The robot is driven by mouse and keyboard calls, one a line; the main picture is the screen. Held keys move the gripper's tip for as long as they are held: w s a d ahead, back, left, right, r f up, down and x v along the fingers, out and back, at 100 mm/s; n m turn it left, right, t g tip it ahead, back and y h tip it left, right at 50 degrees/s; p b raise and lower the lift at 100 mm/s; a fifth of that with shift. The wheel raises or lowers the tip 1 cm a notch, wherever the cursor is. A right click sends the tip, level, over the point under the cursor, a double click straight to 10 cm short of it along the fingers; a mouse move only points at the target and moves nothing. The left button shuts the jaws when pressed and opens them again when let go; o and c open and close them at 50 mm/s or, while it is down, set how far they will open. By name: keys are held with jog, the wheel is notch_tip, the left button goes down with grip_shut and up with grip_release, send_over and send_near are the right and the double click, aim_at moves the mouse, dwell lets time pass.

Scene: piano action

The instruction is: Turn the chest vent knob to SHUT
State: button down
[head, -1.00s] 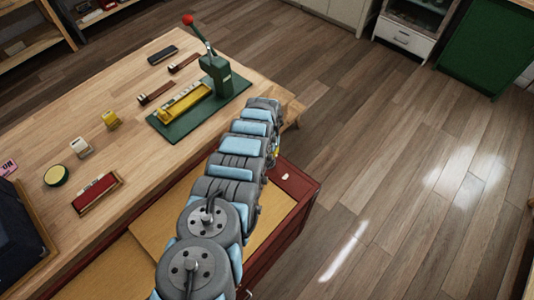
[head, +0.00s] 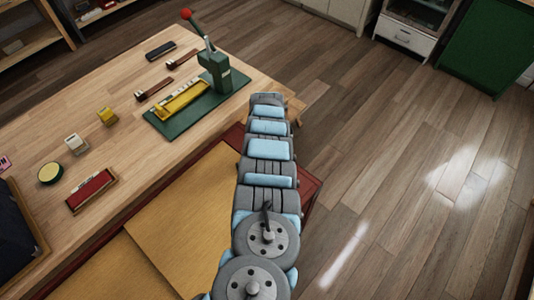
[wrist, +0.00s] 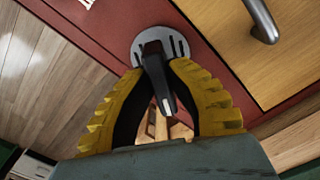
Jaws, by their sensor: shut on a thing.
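The vent knob (wrist: 154,62) shows in the wrist view as a dark lever on a round grey plate with slots (wrist: 177,47). The plate sits on the chest's dark red frame (wrist: 95,22). My gripper (wrist: 158,72) has its two yellow fingers closed around the knob, one on each side. The knob's long dark end points down in the picture, between the fingers. No SHUT label is readable. In the head view my arm hides the gripper and the knob; the chest's wooden top panel (head: 185,225) shows left of the arm.
A curved metal handle (wrist: 262,18) stands on the wooden panel close right of the knob. In the head view a workbench (head: 110,130) carries a green press (head: 217,75), a red case (head: 91,190) and small items. Open floor (head: 410,180) lies right of the arm.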

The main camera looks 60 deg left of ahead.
jog(key=n+b, duration=0.2)
jog(key=n, duration=0.1)
jog(key=shift+w+f, duration=0.1)
jog(key=shift+f, duration=0.15)
jog(key=shift+r+n+b, duration=0.15)
jog(key=shift+n+b, duration=0.8)
jog(key=shift+n, duration=0.55)
jog(key=c, duration=1)
grip_release()
jog(key=shift+r, duration=0.2)
notch_tip(320, 180, up, 12)
